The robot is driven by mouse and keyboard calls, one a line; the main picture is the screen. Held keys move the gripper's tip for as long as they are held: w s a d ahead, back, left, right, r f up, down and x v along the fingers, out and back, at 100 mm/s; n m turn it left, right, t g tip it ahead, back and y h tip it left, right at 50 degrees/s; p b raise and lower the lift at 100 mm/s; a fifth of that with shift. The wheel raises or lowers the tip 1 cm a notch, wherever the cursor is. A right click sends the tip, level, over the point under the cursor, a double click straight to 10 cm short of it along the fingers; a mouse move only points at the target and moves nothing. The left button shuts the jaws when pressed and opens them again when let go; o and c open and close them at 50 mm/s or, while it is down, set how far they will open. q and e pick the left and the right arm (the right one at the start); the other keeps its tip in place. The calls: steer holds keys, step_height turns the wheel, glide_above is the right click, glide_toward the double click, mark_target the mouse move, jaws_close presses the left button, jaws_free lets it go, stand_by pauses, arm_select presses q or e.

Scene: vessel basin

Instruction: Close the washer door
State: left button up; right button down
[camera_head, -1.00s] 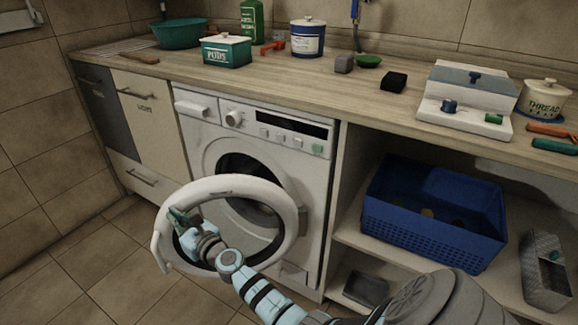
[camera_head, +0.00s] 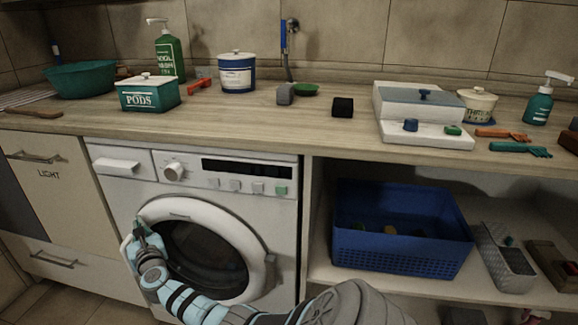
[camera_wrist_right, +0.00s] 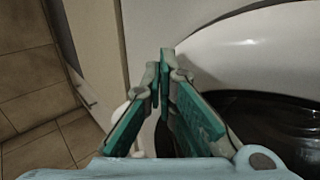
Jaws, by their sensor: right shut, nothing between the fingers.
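The white washer (camera_head: 110,187) stands under the wooden counter. Its round door (camera_head: 186,210), a white ring with dark glass, lies close to the washer front, hinged at the right. I cannot tell whether it is fully latched. My right gripper (camera_head: 139,229) is shut and empty at the door's left rim, by the handle side, and covers part of it. In the right wrist view the green fingers (camera_wrist_right: 160,75) meet at the tips beside the white door rim (camera_wrist_right: 225,45). Whether they touch the rim is unclear. My left gripper is not in view.
A blue basket (camera_head: 400,255) sits on the open shelf right of the washer. A cabinet (camera_head: 55,195) stands to the left. The counter (camera_head: 255,120) holds a pods box (camera_head: 148,94), a green bottle (camera_head: 169,57) and a white-and-blue canister (camera_head: 237,74).

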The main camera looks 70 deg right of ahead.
steer(key=shift+w+d+r, duration=0.15)
steer(key=shift+d, duration=0.2)
